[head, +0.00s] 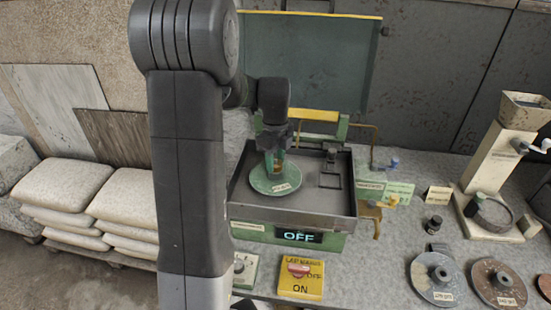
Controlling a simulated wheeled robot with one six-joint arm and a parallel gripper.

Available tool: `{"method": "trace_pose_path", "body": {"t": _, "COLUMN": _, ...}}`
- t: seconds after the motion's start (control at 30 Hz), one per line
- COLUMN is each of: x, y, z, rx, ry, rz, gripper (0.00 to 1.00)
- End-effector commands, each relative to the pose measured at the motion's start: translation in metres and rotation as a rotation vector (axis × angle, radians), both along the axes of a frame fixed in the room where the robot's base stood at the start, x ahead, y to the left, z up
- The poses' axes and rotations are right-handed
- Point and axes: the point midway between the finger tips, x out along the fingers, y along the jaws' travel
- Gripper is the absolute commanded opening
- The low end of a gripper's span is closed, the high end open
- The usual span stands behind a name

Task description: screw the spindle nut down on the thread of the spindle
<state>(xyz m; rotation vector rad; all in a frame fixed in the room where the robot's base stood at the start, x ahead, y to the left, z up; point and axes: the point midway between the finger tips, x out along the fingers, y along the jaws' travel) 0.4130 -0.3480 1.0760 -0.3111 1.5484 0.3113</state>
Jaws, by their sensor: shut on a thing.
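My gripper (277,164) points down over the middle of a round green disc (264,185) in the machine's tray. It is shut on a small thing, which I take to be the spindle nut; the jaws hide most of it. The spindle and its thread are hidden behind the gripper, so I cannot tell how the nut sits on the thread. The disc lies flat in the dark tray (290,217) of the green machine (252,238), whose display (297,236) reads OFF.
A yellow switch box (301,290) with a red knob stands in front. On the right lie several grinding discs (440,277), a small black cylinder (436,223) and a cream stand (487,176). A dark fitting (331,153) stands at the tray's back right. A green panel (310,65) rises behind.

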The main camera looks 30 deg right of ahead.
Motion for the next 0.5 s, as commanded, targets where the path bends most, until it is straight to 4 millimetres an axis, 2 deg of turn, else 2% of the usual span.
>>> {"method": "trace_pose_path", "body": {"t": 0.2, "x": 0.0, "y": -0.0001, "z": 0.0001, "rx": 0.0, "ry": 0.0, "rz": -0.202, "gripper": 0.11}}
{"method": "trace_pose_path", "body": {"t": 0.5, "x": 0.0, "y": -0.0001, "z": 0.0, "rx": -0.001, "ry": 0.0, "rz": -0.243, "gripper": 0.11}}
